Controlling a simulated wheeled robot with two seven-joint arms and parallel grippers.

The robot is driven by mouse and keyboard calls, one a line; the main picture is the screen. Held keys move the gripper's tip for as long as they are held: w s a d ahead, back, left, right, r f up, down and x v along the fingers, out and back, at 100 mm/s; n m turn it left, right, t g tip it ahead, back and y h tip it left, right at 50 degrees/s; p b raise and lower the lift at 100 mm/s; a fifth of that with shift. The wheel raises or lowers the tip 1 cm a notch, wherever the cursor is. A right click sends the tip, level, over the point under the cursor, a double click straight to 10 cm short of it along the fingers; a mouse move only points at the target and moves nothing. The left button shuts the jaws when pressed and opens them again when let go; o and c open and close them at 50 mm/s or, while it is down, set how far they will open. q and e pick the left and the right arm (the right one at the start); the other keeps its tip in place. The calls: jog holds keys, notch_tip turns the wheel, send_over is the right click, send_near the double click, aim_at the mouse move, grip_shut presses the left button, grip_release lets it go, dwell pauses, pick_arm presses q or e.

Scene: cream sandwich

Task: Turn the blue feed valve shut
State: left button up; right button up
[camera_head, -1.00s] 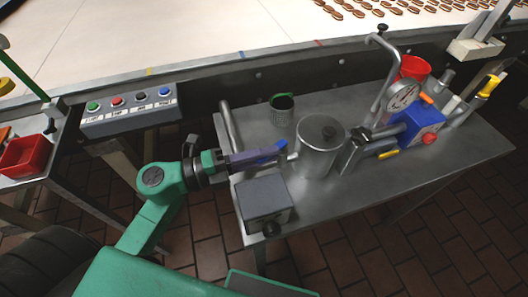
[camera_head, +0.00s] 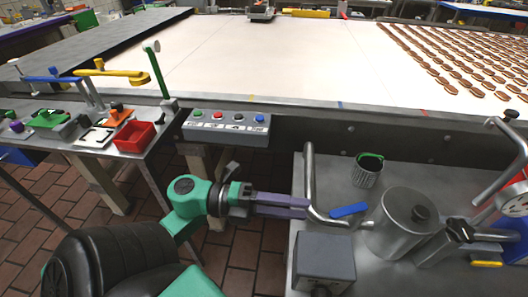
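A blue lever handle (camera_head: 349,210) lies beside the lidded metal pot (camera_head: 402,225) on the steel cart, roughly level and pointing away from the pot to the left. Whether it joins the pot is unclear. A second blue lever (camera_head: 55,78) is on the left bench, pointing left. My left gripper (camera_head: 308,207) has purple fingers pointing right at the cart's bent rail. Its tips are left of the near blue lever with a visible space between. I cannot tell how far the fingers are apart; nothing shows between them. My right gripper is out of view.
A grey box (camera_head: 323,262) stands at the cart's front left corner. A dark cup with a green rim (camera_head: 367,170) stands behind the lever. A button panel (camera_head: 227,125) is behind my arm. The left bench holds a red bin (camera_head: 134,137).

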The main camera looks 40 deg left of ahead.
pick_arm(q)
jog(key=v, duration=0.6)
jog(key=shift+o, duration=1.1)
jog(key=shift+w, duration=0.1)
